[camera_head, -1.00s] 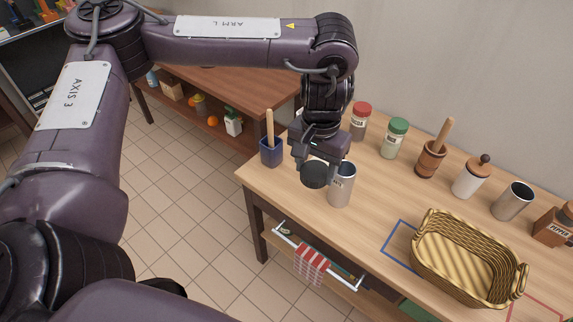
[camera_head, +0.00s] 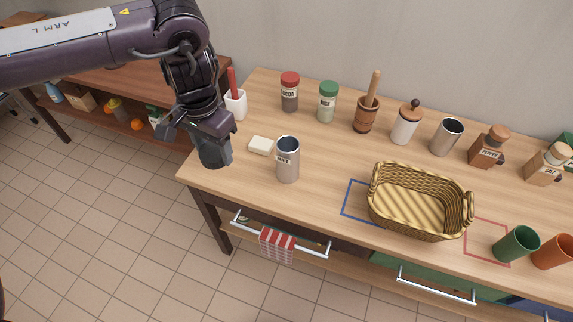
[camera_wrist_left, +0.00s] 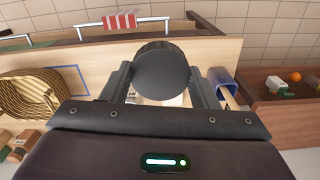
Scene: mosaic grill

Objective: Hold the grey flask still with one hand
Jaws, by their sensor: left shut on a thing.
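The grey flask (camera_head: 214,152) is a dark grey cylinder. It is between the fingers of my left gripper (camera_head: 200,128), near the left end of the wooden table. The gripper is shut on it. In the left wrist view its round dark end (camera_wrist_left: 162,72) faces the camera between the two fingers. I cannot tell whether the flask touches the tabletop. My right gripper is not in view.
A metal canister (camera_head: 288,163) and a white block (camera_head: 261,145) stand just right of the flask. A wicker basket (camera_head: 416,226) is further right. Jars line the back. The left wrist view shows a blue holder (camera_wrist_left: 222,78) with a wooden stick beside the gripper.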

